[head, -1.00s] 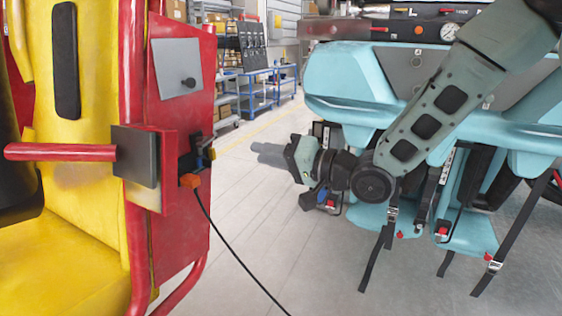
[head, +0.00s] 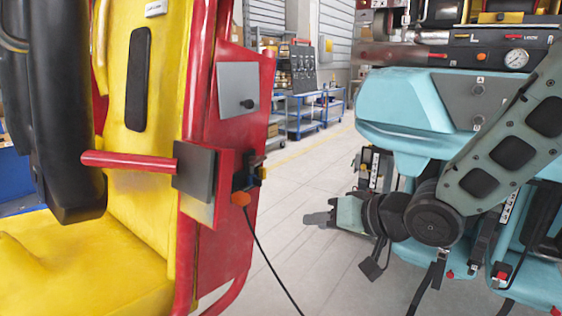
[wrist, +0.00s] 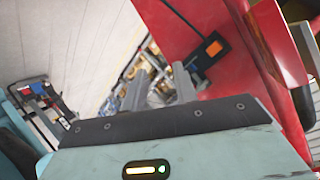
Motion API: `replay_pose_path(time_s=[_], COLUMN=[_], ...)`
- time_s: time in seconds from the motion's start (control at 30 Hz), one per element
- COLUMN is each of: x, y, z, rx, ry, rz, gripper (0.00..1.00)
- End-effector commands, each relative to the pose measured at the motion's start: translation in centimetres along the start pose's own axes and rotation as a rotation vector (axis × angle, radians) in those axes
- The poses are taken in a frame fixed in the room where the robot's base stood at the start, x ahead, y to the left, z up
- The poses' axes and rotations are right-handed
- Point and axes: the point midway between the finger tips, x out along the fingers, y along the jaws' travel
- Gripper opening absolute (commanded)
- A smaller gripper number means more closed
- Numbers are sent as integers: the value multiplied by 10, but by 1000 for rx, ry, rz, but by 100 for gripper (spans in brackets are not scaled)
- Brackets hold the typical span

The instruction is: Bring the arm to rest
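My arm comes in from the right in the head view, in front of the light-blue seats. My gripper (head: 318,219) points left over the floor, clear of the red and yellow car and holding nothing that I can see. In the wrist view, the two fingers of my gripper (wrist: 158,92) stand apart with a gap between them. The red side panel (head: 226,130) bears a grey plate and a black latch with an orange knob (head: 240,198). A black cable (head: 272,268) hangs from that latch to the floor. An orange part (wrist: 211,46) shows on the red panel in the wrist view.
A yellow seat (head: 85,265) with a black padded restraint (head: 68,130) fills the left. Light-blue seats (head: 400,100) with hanging straps stand at right. A blue cart (head: 306,110) and shelves stand at the back. Open floor lies between the cars.

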Motion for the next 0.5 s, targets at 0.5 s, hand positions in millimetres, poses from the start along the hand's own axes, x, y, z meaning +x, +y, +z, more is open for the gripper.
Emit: replay_pose_path(time_s=[0.5], x=[-133], y=[-28], z=[169], rx=[-429], ry=[-831], rz=[380], gripper=[29])
